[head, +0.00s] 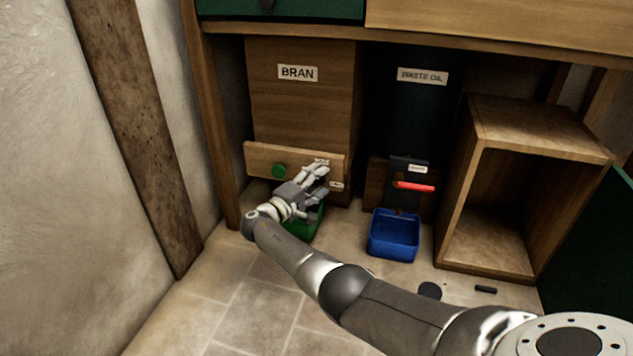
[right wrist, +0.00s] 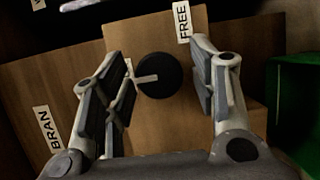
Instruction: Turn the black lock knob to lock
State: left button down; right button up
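The black lock knob (right wrist: 166,73) is on a wooden board (right wrist: 184,130) and shows in the right wrist view. Its pale pointer extends to the left in that view. A "FREE" label (right wrist: 183,22) is above it; another white label (right wrist: 82,86) is partly hidden by a finger. My right gripper (right wrist: 160,88) is open, with a finger on each side of the knob and visible gaps to it. In the head view, my right gripper (head: 318,182) is in front of the board under the BRAN bin (head: 300,110) and hides the knob. My left gripper is not in view.
A green tray (head: 303,228) lies below my gripper. To the right are a red lever (head: 415,187), a blue tray (head: 394,236) and an open wooden cabinet (head: 545,140). The left floor is clear.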

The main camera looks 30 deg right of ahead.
dwell(0.3)
jog(key=v, duration=1.2)
